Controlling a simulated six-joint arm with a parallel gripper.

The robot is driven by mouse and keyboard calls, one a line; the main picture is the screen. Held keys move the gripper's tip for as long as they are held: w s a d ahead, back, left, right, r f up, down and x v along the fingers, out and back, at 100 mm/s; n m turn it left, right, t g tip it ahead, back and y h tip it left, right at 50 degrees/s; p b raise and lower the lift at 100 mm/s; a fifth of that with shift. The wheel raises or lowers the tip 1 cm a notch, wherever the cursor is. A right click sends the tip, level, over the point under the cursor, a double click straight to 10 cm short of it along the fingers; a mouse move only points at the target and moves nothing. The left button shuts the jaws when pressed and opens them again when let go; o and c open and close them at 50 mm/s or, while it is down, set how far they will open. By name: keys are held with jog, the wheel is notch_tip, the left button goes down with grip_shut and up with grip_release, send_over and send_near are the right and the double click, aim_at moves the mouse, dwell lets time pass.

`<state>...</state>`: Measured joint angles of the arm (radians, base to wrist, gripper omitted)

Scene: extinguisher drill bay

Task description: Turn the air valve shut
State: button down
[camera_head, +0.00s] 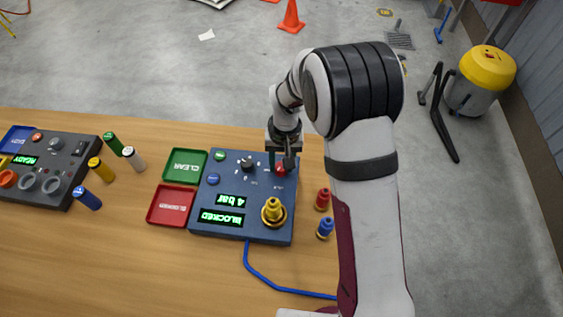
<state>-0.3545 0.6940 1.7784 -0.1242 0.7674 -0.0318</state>
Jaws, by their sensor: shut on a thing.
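The blue-grey control panel (202,222) sits on the wooden table, with green displays reading "4 bar" and "BLOCKED". My gripper (283,161) reaches down to its top right corner and is shut on a red knob (281,170), apparently the air valve. The fingers and wrist hide much of this knob, so its angle cannot be told. A dark knob (247,162) stands left of my gripper, at the panel's top middle. A brass fitting (273,210) stands upright at the panel's lower right.
Green (185,166) and red (171,204) trays adjoin the panel's left side. Several coloured cylinders stand or lie farther left, beside another control box (55,186). Red (322,200) and blue (325,228) fittings stand to the right. A blue hose (262,277) runs from the panel's front.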

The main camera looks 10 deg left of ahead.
jog(key=n, duration=0.5)
jog(key=shift+n, duration=0.3)
dwell(0.4)
jog(key=shift+c, duration=2.3)
grip_release()
notch_tip(320, 180, up, 16)
jog(key=shift+w+d, duration=0.25)
jog(key=shift+d, duration=0.05)
jog(key=shift+f, duration=0.1)
